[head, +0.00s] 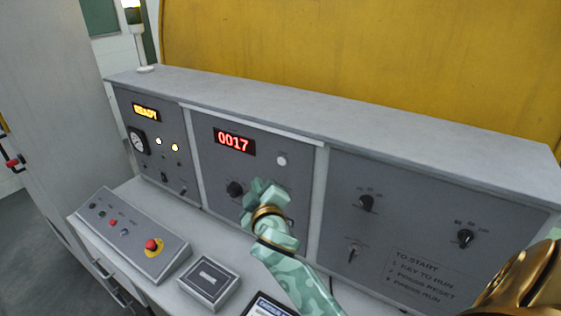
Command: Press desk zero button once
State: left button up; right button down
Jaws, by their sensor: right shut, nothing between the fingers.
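The grey control desk has a middle panel with a red display (234,141) reading 0017. A round white button (281,160) sits to the right of that display and looks like the zero button, though I can read no label on it. My right gripper (262,190) is shut and empty in front of the middle panel. It appears below and slightly left of the white button, beside a black knob (235,188), and hides part of the lower panel. I cannot tell whether it touches the panel. My left gripper is out of view.
A sloped box (128,234) with a red emergency button (152,246) stands on the desk at left. A small grey box (208,285) and a tablet (268,304) lie nearer. The right panel (420,215) has knobs and a key switch.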

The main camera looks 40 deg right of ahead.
aim_at(282, 161)
jog(key=shift+w+d, duration=0.45)
jog(key=shift+d, duration=0.75)
jog(key=shift+w+d, duration=0.5)
jog(key=shift+d, duration=0.7)
jog(key=shift+w+d, duration=0.45)
jog(key=shift+d, duration=0.75)
jog(key=shift+d+r+p, duration=0.1)
jog(key=shift+d+p, duration=0.1)
jog(key=shift+p, duration=0.15)
jog(key=shift+w+d, duration=0.15)
jog(key=shift+d, duration=0.05)
jog(key=shift+w+d+p, duration=0.15)
jog(key=shift+d+p, duration=0.15)
jog(key=shift+d, duration=0.05)
jog(key=shift+s+a, duration=0.3)
jog(key=shift+a, duration=0.4)
jog(key=shift+a, duration=0.1)
